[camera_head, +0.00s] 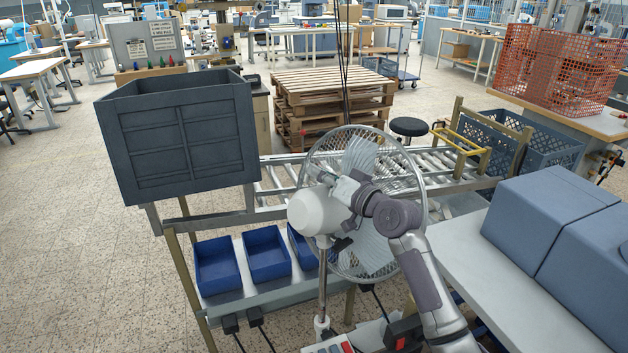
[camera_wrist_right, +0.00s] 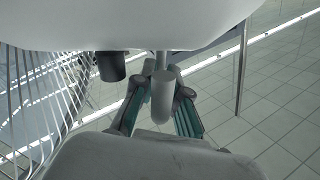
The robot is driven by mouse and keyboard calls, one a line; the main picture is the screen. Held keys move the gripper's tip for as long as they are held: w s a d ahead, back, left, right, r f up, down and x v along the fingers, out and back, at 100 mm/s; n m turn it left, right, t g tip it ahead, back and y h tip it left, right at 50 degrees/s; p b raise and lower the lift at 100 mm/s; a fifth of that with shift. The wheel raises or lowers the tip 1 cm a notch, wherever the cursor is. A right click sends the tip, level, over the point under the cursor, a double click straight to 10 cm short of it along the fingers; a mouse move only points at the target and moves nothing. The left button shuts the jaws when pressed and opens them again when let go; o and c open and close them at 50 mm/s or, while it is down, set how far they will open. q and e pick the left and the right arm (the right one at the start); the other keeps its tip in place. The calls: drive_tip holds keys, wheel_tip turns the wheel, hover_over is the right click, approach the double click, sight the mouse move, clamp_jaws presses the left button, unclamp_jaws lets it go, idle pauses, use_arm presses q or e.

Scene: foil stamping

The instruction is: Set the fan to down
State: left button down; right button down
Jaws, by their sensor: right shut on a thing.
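The fan (camera_head: 318,212) stands in the front middle of the head view. Its rounded white motor housing is towards me and its round wire cage (camera_head: 422,184) is on the far side. My right gripper (camera_head: 326,178) is at the top of the housing. In the right wrist view the white housing (camera_wrist_right: 150,22) fills the top, and a pale rounded knob (camera_wrist_right: 162,98) hangs below it. The fingers of my right gripper (camera_wrist_right: 160,115) are shut on this knob, one on each side. My left gripper is not in view.
A dark grey crate (camera_head: 180,140) stands at the left on a metal frame. Several blue bins (camera_head: 266,252) sit on the shelf below. A roller conveyor (camera_head: 400,165) runs behind the fan. Blue-grey boxes (camera_head: 548,215) rest on a white table (camera_head: 475,262) at the right.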

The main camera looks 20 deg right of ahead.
drive_tip(key=shift+d+r, duration=0.15)
drive_tip(key=shift+r, duration=0.05)
drive_tip(key=c, duration=1.5)
unclamp_jaws()
drive_tip(key=shift+w+d+f, duration=0.1)
drive_tip(key=shift+d+f, duration=0.05)
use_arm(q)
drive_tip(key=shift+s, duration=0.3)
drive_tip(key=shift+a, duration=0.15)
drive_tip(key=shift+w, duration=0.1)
use_arm(e)
drive_tip(key=v, duration=1.2)
drive_tip(key=shift+a, duration=0.2)
